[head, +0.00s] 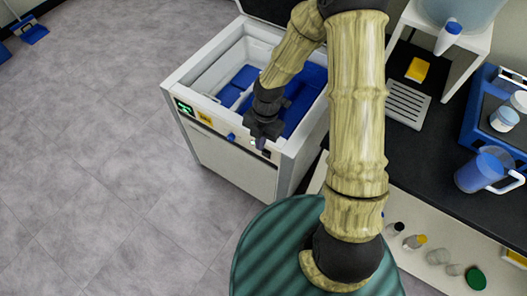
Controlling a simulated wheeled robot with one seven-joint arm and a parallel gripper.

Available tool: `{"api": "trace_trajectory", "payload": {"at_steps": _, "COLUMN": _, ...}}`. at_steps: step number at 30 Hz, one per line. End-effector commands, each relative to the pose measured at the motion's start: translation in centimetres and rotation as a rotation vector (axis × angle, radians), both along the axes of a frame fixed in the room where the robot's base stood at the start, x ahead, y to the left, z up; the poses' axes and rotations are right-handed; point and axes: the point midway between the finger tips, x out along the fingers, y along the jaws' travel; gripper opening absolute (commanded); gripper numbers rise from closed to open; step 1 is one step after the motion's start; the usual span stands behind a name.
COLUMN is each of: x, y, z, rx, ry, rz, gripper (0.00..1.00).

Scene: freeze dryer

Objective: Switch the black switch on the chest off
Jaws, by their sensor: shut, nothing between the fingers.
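The white chest (232,172) stands open on the floor, with blue items inside. Its front upper edge carries a control strip with a green display (184,107), a yellow label (205,119) and a blue knob (231,136). A small dark part (267,153) at the right end of the strip may be the black switch; its position is too small to read. My gripper (261,142) is shut and empty, pointing down at the right part of this strip. It partly hides the strip, and I cannot tell whether it touches it.
A black counter (426,150) is on the right, with a blue jug (482,171), a grey slotted tray (407,104) and a blue scale-like device (488,118). The grey floor (100,150) at left is clear.

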Motion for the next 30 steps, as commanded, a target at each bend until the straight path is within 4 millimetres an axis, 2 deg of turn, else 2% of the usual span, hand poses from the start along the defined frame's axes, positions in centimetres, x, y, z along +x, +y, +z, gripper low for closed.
{"api": "trace_trajectory", "payload": {"at_steps": 8, "x": -0.5, "y": 0.3, "z": -2.4, "rx": -0.001, "ry": 0.003, "rz": 0.001, "gripper": 0.0}}
{"api": "trace_trajectory", "payload": {"at_steps": 22, "x": -1.7, "y": 1.3, "z": -10.2, "rx": -0.003, "ry": 0.002, "rz": -0.001, "gripper": 0.0}}
{"api": "trace_trajectory", "payload": {"at_steps": 24, "x": -0.4, "y": 0.3, "z": -9.5, "rx": -0.001, "ry": -0.003, "rz": -0.008, "gripper": 0.0}}
{"api": "trace_trajectory", "payload": {"at_steps": 30, "x": 1.2, "y": -1.0, "z": -9.3, "rx": -0.001, "ry": 0.0, "rz": -0.005, "gripper": 0.0}}
